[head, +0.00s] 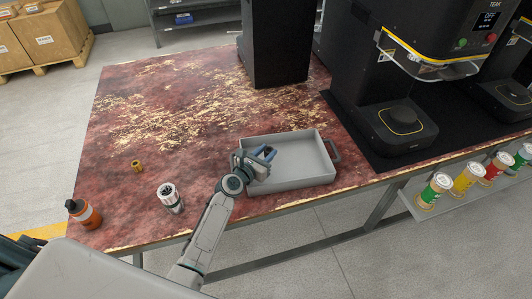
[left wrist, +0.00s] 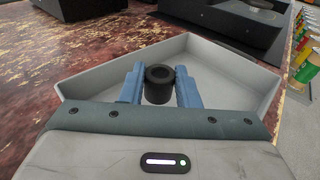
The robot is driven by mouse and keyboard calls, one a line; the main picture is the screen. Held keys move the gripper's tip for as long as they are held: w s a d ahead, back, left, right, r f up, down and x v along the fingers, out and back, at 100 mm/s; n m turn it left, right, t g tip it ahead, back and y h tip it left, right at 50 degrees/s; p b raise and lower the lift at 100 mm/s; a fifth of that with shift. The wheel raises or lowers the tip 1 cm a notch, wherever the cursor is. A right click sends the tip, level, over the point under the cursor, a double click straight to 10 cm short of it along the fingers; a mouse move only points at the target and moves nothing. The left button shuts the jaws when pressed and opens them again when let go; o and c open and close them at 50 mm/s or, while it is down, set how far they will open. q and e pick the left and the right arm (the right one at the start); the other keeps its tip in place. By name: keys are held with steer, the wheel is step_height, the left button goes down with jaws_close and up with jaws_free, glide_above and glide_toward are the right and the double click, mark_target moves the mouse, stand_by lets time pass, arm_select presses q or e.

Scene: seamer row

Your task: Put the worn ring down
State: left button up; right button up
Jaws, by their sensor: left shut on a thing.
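The worn ring, a short black cylinder with a hole in its top, shows in the left wrist view (left wrist: 159,88) between the two blue fingers of my left gripper (left wrist: 160,90). The fingers are shut on its sides. In the head view my left gripper (head: 265,154) is over the left part of a grey tray (head: 300,183), and the ring is hard to make out there. The tray also shows in the left wrist view (left wrist: 245,72), around and beyond the fingers. I cannot tell whether the ring touches the tray floor. My right gripper is not in view.
On the red worn table (head: 120,205) stand an orange bottle (head: 84,213), a silver-and-black cylinder (head: 170,197) and a small brass-coloured piece (head: 137,166). A black machine (head: 395,125) stands right of the tray. Several cans (head: 435,190) line a shelf at right. The table's left part is mostly clear.

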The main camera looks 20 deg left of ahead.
arm_select(q)
steer(key=shift+f+b, duration=0.35)
steer(key=shift+f, duration=0.25)
steer(key=o, duration=1)
steer(key=shift+s, duration=0.1)
steer(key=shift+r+p, duration=0.25)
steer(key=shift+p, duration=0.05)
steer(key=shift+r+p, duration=0.45)
steer(key=shift+r, duration=0.1)
steer(key=v, duration=1.1)
steer(key=shift+s+a, duration=0.1)
steer(key=shift+s, duration=0.3)
